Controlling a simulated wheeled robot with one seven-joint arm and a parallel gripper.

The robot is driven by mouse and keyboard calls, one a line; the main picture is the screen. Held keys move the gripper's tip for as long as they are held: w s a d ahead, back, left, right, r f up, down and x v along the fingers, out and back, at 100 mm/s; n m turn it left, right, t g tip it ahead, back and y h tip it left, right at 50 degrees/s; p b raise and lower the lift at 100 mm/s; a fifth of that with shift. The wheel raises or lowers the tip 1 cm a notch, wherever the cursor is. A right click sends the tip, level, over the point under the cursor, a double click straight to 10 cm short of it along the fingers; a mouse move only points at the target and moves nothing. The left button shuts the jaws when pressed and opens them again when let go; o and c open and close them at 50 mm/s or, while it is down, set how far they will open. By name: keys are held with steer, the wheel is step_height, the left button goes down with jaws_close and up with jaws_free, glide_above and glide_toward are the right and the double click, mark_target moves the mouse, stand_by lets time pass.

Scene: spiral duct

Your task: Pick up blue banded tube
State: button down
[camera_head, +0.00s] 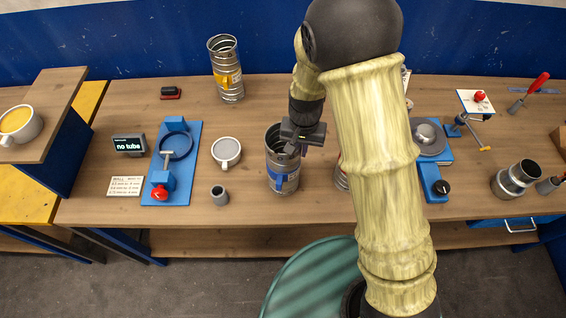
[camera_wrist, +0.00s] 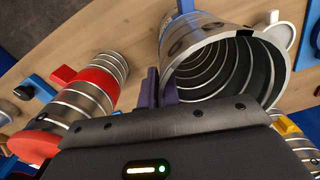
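The blue banded tube (camera_head: 283,160) is an open spiral metal tube standing upright on the bench, with a blue band low on its side. My gripper (camera_head: 303,146) is at the right side of its top rim. In the wrist view the tube (camera_wrist: 225,65) shows its open mouth and ribbed inside, with a bit of blue at the top edge. The two dark purple fingers of my gripper (camera_wrist: 158,88) are close together at the tube's left wall. I cannot tell whether they are closed on the wall or only beside it.
A red banded tube (camera_wrist: 85,95) stands close by; my arm mostly hides it in the head view. A yellow banded tube (camera_head: 227,70) stands behind left. A grey-topped cup (camera_head: 226,152) and blue clamp fixture (camera_head: 184,190) are left. A display (camera_head: 129,146) reads "no tube".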

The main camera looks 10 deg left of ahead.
steer(key=shift+r, duration=0.35)
step_height(320, 180, up, 9)
steer(key=b, duration=0.3)
steer(key=shift+r, duration=0.2)
stand_by(0.5)
